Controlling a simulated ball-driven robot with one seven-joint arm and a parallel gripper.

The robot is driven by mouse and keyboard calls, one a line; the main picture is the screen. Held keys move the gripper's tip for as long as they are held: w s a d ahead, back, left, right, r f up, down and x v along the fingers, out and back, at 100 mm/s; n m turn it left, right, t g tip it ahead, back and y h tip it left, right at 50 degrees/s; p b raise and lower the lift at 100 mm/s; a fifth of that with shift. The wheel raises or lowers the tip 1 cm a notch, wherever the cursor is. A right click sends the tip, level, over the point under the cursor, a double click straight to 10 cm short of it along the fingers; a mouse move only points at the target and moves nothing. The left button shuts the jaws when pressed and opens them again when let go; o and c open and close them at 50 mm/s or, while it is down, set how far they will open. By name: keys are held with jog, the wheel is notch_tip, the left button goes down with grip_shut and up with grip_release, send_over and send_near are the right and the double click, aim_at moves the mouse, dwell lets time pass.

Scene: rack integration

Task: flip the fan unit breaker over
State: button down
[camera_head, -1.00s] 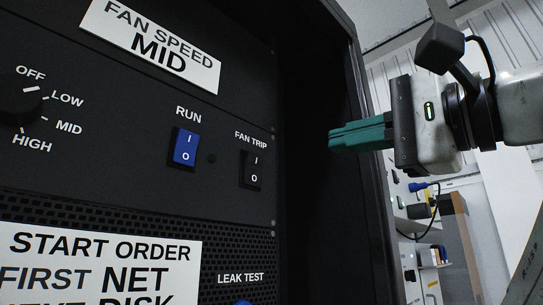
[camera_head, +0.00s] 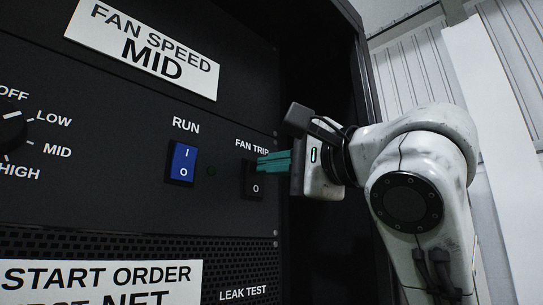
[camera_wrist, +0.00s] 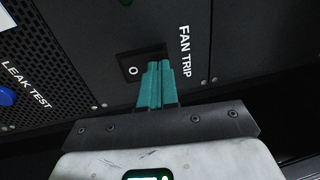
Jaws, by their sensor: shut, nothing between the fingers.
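The fan unit breaker is the black rocker switch (camera_head: 254,187) under the FAN TRIP label, right of the blue RUN switch. Its lower half, marked O, shows in the head view; the upper half is hidden behind my fingers. My gripper (camera_head: 262,162) is shut and empty, its teal fingertips at the upper half of the rocker. In the wrist view the rocker (camera_wrist: 133,71) shows its O end beside my fingertips (camera_wrist: 159,66), which cover the other end. I cannot tell whether the tips press on it or only hover close.
The blue RUN switch (camera_head: 182,163) is close to the left. A fan speed knob (camera_head: 10,130) is at the far left, below the FAN SPEED MID sign (camera_head: 143,50). The rack's side frame (camera_head: 362,75) stands right of the panel. A blue LEAK TEST part (camera_wrist: 5,96) is below.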

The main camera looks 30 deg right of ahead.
jog(key=shift+w+a, duration=0.1)
jog(key=shift+w, duration=0.25)
jog(key=shift+r, duration=0.1)
jog(key=shift+w+r, duration=0.15)
dwell(0.5)
